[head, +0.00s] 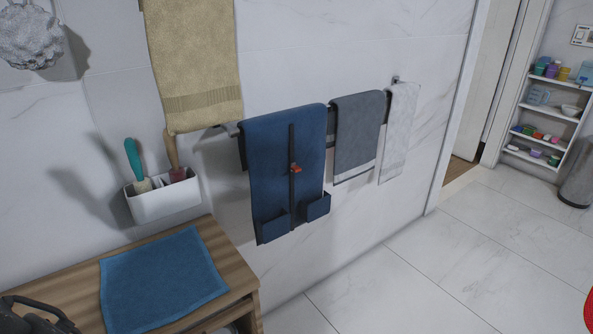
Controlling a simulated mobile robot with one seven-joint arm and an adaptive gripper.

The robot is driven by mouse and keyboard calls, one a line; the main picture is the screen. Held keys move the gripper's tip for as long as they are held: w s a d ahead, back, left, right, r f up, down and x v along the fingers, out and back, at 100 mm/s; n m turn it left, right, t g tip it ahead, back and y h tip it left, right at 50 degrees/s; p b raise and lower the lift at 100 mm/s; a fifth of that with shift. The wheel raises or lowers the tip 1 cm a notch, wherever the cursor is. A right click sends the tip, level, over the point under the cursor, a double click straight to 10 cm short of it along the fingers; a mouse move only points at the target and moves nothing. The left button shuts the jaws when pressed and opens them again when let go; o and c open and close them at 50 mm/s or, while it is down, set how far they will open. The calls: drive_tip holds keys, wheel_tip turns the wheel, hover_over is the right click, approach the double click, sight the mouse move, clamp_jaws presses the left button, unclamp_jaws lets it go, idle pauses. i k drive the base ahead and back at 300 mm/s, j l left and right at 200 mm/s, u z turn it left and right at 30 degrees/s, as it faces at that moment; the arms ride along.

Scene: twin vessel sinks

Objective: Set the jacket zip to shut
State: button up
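The blue jacket (268,150) hangs over a dark rail on the white wall, in the middle of the head view. A dark vertical zip track (292,205) runs down its front, with two pocket-like flaps at the bottom. A small orange-red zip slider (295,169) sits partway along the track, a little above its middle. My gripper (38,312) appears as a dark shape cut off at the lower left corner, well apart from the jacket. Its fingertips are not clear, so I cannot tell if it is open or shut.
A wooden stand (238,277) with a blue cloth (165,282) stands at lower left. A white wall caddy (165,199) holds brushes. A tan towel (195,60), a grey towel (357,130) and a pale towel (399,125) hang nearby. Open tiled floor (440,270) lies right.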

sight(294, 168)
drive_tip(key=i+z, duration=0.2)
drive_tip(key=z, duration=0.15)
drive_tip(key=i+z, duration=0.15)
drive_tip(key=z, duration=0.2)
drive_tip(key=i+j+z, duration=0.15)
drive_tip(key=z, duration=0.2)
